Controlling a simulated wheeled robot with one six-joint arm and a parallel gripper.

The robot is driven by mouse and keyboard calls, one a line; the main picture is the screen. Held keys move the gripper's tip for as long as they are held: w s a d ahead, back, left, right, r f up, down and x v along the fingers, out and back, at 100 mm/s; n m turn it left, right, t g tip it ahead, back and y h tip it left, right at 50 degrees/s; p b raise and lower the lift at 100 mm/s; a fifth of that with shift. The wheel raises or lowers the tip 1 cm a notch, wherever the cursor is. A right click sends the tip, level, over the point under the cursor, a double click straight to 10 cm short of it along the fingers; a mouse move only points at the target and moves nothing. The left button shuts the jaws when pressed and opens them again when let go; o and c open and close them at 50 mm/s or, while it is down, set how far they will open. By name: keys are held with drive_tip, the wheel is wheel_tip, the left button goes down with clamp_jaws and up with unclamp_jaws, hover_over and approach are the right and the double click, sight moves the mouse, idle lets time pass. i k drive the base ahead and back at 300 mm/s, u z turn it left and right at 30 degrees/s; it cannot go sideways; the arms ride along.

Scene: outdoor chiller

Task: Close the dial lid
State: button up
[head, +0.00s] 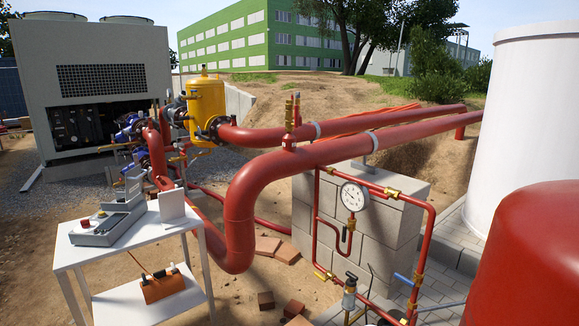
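A round white-faced dial gauge (354,196) is mounted on the thin red pipe loop in front of the grey block wall, right of the middle. Its face is in plain sight, and I cannot make out a lid on it. A small dark round fitting with a brassy part (394,317) is at the bottom edge, partly cut off. I cannot tell whether it is a dial or whether it has a lid. My gripper is not in view.
A white table (150,235) at left holds a grey control box (105,228); an orange box (163,288) sits on its lower shelf. Thick red pipes (240,210) cross the middle. A red tank (530,265) fills the lower right. Loose bricks (287,252) lie on the ground.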

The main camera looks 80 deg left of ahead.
sight(138, 183)
drive_tip(key=u, duration=3.45)
drive_tip(key=i, duration=2.9)
drive_tip(key=u, duration=0.45)
